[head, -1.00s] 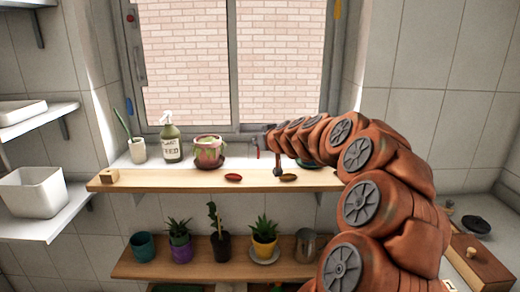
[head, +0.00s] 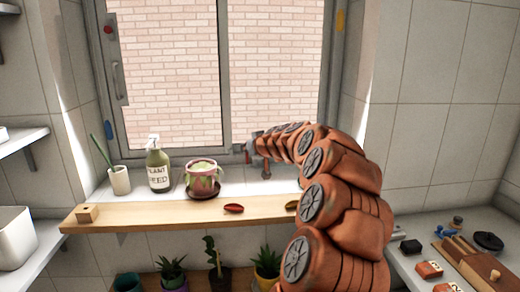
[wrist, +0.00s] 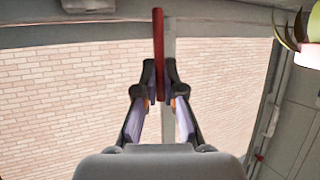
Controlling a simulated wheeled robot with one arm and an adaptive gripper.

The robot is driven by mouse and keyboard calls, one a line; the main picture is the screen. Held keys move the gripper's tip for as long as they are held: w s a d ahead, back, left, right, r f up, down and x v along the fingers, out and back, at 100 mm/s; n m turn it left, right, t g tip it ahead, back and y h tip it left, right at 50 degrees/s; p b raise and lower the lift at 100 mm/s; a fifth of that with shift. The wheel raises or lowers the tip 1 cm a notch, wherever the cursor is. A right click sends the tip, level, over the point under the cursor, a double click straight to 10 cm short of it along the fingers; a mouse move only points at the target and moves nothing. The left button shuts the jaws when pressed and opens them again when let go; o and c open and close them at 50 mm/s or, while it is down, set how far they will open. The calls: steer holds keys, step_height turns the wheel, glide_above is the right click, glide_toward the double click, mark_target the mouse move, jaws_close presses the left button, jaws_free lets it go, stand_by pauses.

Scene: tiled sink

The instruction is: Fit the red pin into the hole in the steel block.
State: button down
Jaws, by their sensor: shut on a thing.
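My gripper (wrist: 160,95) is shut on the red pin (wrist: 158,45) in the wrist view. The pin is long and thin and extends past the fingertips, roughly in line with them, in front of the window. In the head view, my gripper (head: 246,151) is small at the end of the arm, in front of the window and above the shelf, right of the plant pot. The pin is hard to make out there. I cannot identify a steel block in either view. A small wood-coloured block (head: 87,214) sits at the left end of the wooden shelf.
The wooden shelf (head: 150,213) also carries a red oval piece (head: 233,208). Behind it stand a plant-feed bottle (head: 158,168) and a plant pot (head: 203,180). Potted plants (head: 215,268) are below. Red-and-white blocks (head: 429,269) and a black block (head: 411,247) lie on the right counter.

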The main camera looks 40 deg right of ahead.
steer(key=w+d+p, duration=0.1)
steer(key=d, duration=0.2)
steer(key=w+d+p, duration=0.1)
steer(key=d+p, duration=0.1)
steer(key=d, duration=0.1)
steer(key=w+d+p, duration=0.1)
steer(key=d+p, duration=0.1)
steer(key=d, duration=0.1)
steer(key=shift+w+f, duration=0.3)
steer(key=shift+w, duration=0.05)
steer(key=shift+w+d+f+p, duration=0.15)
steer(key=shift+d+f+p, duration=0.1)
steer(key=shift+p, duration=0.15)
steer(key=f, duration=0.3)
steer(key=shift+w+d+f, duration=0.1)
steer(key=shift+d+f, duration=0.2)
steer(key=c, duration=1.3)
jaws_free()
steer(key=shift+r+b, duration=0.1)
steer(key=shift+b, duration=0.2)
